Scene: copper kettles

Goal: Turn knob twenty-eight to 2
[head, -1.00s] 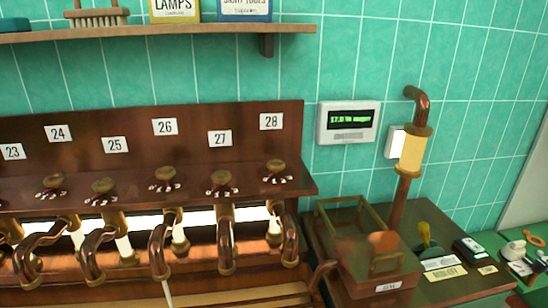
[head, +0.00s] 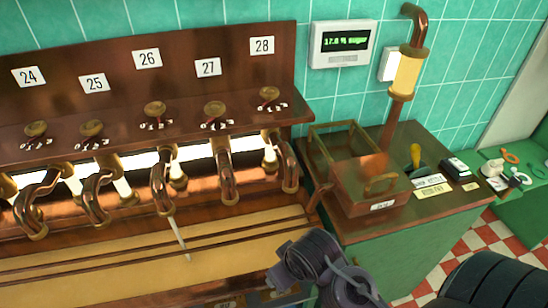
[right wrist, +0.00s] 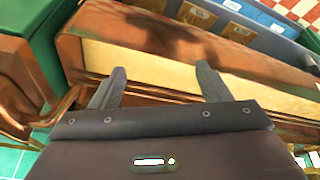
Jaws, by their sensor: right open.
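Knob twenty-eight (head: 269,93) is a small brass knob on the copper ledge, below the white label 28 (head: 262,46). It is the rightmost knob of the row. A small white-marked dial with a red part lies under it, but the digits and setting are too small to read. My right arm enters the head view at the bottom right, well below the knob and apart from it. In the right wrist view my right gripper (right wrist: 160,69) has two fingers spread wide with nothing between them, over the wooden counter. My left gripper is not in view.
Knob 27 (head: 214,110) is the near neighbour on the left. Curved copper pipes (head: 228,172) stick out below the ledge. A copper box (head: 368,190) stands to the right, under a wall display (head: 343,43). The tan counter strip (head: 240,253) is mostly clear.

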